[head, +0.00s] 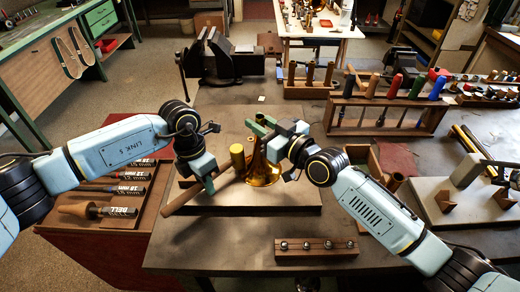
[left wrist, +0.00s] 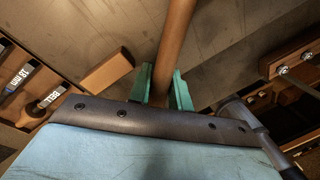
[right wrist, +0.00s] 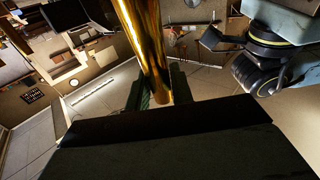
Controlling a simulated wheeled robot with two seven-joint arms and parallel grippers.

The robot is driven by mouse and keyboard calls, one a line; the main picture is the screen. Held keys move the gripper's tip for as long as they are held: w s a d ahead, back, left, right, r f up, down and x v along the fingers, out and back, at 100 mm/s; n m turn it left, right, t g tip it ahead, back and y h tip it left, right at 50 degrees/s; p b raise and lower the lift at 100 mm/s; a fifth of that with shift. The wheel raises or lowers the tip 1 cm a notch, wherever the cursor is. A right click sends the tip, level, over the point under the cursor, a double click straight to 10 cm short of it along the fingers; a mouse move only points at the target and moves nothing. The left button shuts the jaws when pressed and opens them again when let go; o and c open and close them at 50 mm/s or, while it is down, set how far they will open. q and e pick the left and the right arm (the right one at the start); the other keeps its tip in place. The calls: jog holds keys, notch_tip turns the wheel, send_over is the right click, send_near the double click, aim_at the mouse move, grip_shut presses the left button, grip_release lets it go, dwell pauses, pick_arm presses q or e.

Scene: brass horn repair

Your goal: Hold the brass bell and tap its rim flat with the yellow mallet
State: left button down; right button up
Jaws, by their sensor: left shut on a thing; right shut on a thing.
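The brass bell (head: 263,172) stands over the board in the middle of the bench, its flared end down. My right gripper (head: 263,128) is shut on its narrow upper tube, and the brass tube (right wrist: 147,45) also shows between the fingers in the right wrist view. The yellow mallet (head: 237,154) has its head close beside the bell's left side; I cannot tell whether they touch. My left gripper (head: 209,183) is shut on the mallet's wooden handle, which slants down to the left. The handle (left wrist: 176,40) runs between the green fingers in the left wrist view.
A red-topped stand with labelled tools (head: 108,197) is at the left. A wooden block with several studs (head: 316,248) lies at the front. A vise (head: 228,60) and a rack of coloured-handled tools (head: 386,112) stand behind. The bench front left is bare.

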pick_arm(q)
jog(key=shift+f, duration=0.5)
jog(key=shift+r, duration=1.6)
pick_arm(e)
jog(key=o, duration=1)
jog(key=shift+o, duration=0.2)
jog(key=shift+s+d, duration=0.1)
jog(key=v, duration=1.1)
jog(key=shift+s+d, duration=0.25)
pick_arm(q)
jog(key=shift+f, duration=0.1)
pick_arm(e)
jog(key=shift+s, duration=0.1)
